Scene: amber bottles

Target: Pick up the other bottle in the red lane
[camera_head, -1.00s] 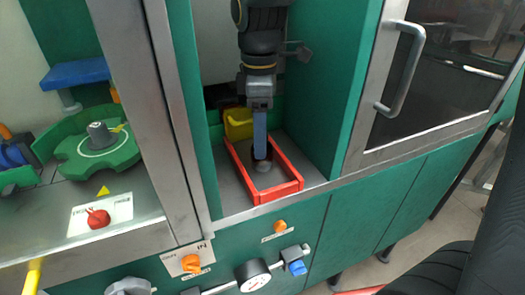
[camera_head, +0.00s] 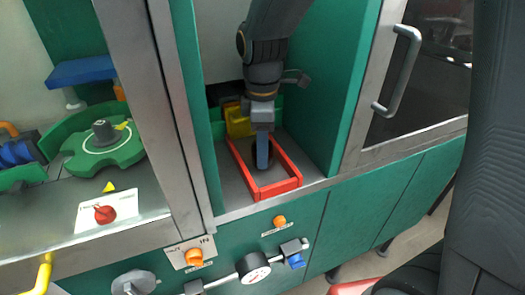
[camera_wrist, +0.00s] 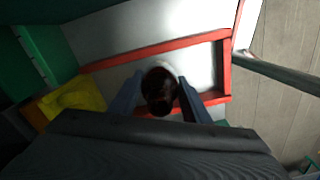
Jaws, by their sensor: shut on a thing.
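A dark amber bottle (camera_wrist: 160,88) stands in the red lane, a red-rimmed frame (camera_head: 293,181). The red rim also shows in the wrist view (camera_wrist: 165,50). In the wrist view I see the bottle from above, with a blue-grey finger on each side of it. My gripper (camera_wrist: 160,98) is shut on the bottle. In the head view my gripper (camera_head: 262,160) points down inside the red lane and hides most of the bottle. I cannot tell whether the bottle's base touches the floor of the lane.
A yellow block (camera_head: 238,122) stands behind the red lane. Green walls (camera_head: 328,95) close in on both sides of the bay. A glass door with a metal handle (camera_head: 400,70) is on the right. A green rotary wheel (camera_head: 103,148) sits in the left bay.

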